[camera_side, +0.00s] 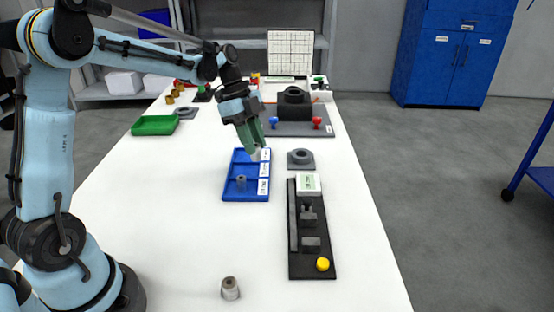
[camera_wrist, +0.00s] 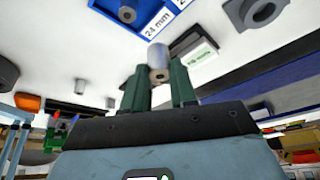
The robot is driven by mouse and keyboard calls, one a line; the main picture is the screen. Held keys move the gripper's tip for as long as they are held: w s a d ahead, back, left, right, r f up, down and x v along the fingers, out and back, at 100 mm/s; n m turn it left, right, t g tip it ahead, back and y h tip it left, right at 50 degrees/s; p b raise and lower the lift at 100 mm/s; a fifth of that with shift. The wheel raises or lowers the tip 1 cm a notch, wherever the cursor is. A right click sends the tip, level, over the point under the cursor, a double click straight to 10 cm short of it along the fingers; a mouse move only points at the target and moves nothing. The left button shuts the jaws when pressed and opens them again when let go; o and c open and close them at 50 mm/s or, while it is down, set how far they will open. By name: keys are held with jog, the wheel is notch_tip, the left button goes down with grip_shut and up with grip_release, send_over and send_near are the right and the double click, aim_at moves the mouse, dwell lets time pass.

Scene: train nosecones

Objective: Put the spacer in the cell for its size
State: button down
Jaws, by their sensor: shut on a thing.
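My gripper (camera_side: 257,151) is over the far part of the blue sorting tray (camera_side: 232,198). In the wrist view its green fingers (camera_wrist: 160,78) are shut on a light grey, hollow cylindrical spacer (camera_wrist: 157,54). In the side view the fingers mostly hide the held spacer. Another spacer (camera_side: 241,182) stands in the tray's near cell and shows in the wrist view (camera_wrist: 127,14). The tray has white size labels (camera_side: 263,186) along its right side; one reads 24 mm in the wrist view (camera_wrist: 158,20). Whether the held spacer touches the tray is unclear.
A loose spacer (camera_side: 230,288) stands on the table's near edge. Right of the tray are a dark fixture board (camera_side: 312,262) with a yellow knob and a grey ringed block (camera_side: 300,159). A green tray (camera_side: 154,125) is at the far left.

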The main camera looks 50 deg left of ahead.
jog(key=a+f, duration=0.1)
jog(key=a, duration=0.1)
jog(key=w+a+f, duration=0.1)
jog(key=a+f, duration=0.2)
jog(key=a, duration=0.2)
jog(key=shift+w+a+f, duration=0.1)
jog(key=shift+w+f, duration=0.15)
jog(key=shift+w, duration=0.05)
jog(key=shift+f, duration=1.95)
jog(key=shift+f, duration=0.2)
jog(key=c, duration=0.9)
grip_release()
jog(key=shift+r, duration=0.15)
